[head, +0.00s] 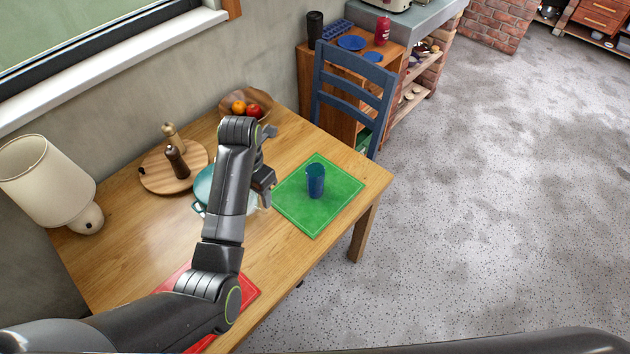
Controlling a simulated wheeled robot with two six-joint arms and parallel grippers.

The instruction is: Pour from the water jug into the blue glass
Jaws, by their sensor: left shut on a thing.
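The blue glass (315,180) stands upright on a green placemat (320,212) near the right end of the wooden table. My left gripper (266,180) is to the left of the glass, apart from it, and is shut on the water jug. The jug is mostly hidden behind my arm; only a pale, clear part (252,201) shows beside the gripper, so its tilt and any water in it cannot be told. My right gripper is out of view.
A teal pot (203,184) is partly hidden behind my arm. A round board (153,180) with two mills, a fruit bowl (261,101) and a lamp (42,178) line the wall side. A red placemat (248,292) lies in front. A blue chair (353,88) stands at the far end.

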